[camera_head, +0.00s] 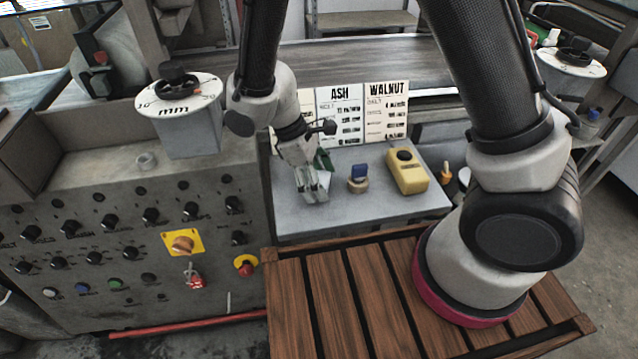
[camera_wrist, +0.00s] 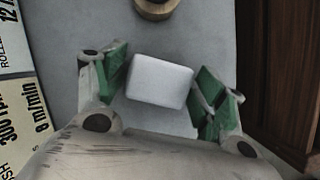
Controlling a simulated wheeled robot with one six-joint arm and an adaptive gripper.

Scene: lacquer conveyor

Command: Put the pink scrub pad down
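A pale grey-white block-shaped pad (camera_wrist: 160,81) shows between my fingers in the wrist view. It looks whitish, and I see no clearly pink pad in either view. My gripper (camera_wrist: 161,85) has green finger pads on either side of it. A narrow grey gap shows at the pad's left side, and its right side is close to the other finger. The fingers look open around it. In the head view my gripper (camera_head: 313,192) is low over the left part of the grey table (camera_head: 345,214); the pad there is hard to make out.
A round tan base with a blue top (camera_head: 358,179) and a yellow device (camera_head: 407,172) stand to the right on the table. ASH (camera_head: 340,115) and WALNUT (camera_head: 387,112) cards stand behind. The control panel (camera_head: 130,235) is at the left. The table's front strip is clear.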

